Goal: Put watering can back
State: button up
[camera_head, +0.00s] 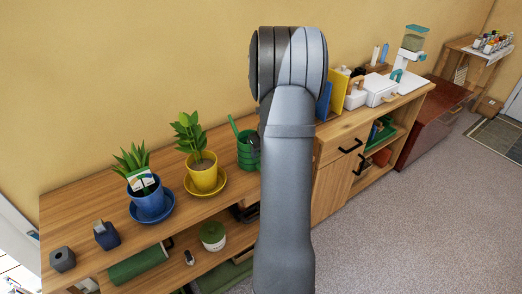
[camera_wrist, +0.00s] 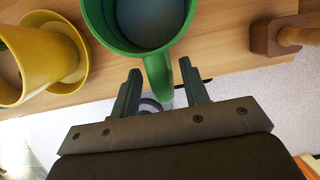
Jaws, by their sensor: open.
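The green watering can (camera_head: 247,157) stands on the wooden sideboard top, right of the yellow plant pot and partly hidden by my arm. A thin green spout-like part sticks up at its left. In the wrist view the can (camera_wrist: 107,28) is seen from above, open at the top, with its handle (camera_wrist: 158,78) pointing towards me. My gripper (camera_wrist: 160,87) is open, its two fingers either side of the handle with gaps visible. In the head view my gripper is hidden behind my arm.
Left of the can stand a yellow pot (camera_head: 203,180) on a yellow saucer and a blue pot (camera_head: 147,204) on a blue saucer. A wooden object (camera_wrist: 266,38) lies right of the can in the wrist view. A green-and-white pot (camera_head: 212,236) sits on the lower shelf.

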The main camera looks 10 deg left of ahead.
jog(key=v, duration=1.2)
jog(key=shift+r, duration=0.1)
jog(key=x, duration=1.2)
notch_tip(320, 180, up, 2)
jog(key=shift+r, duration=0.75)
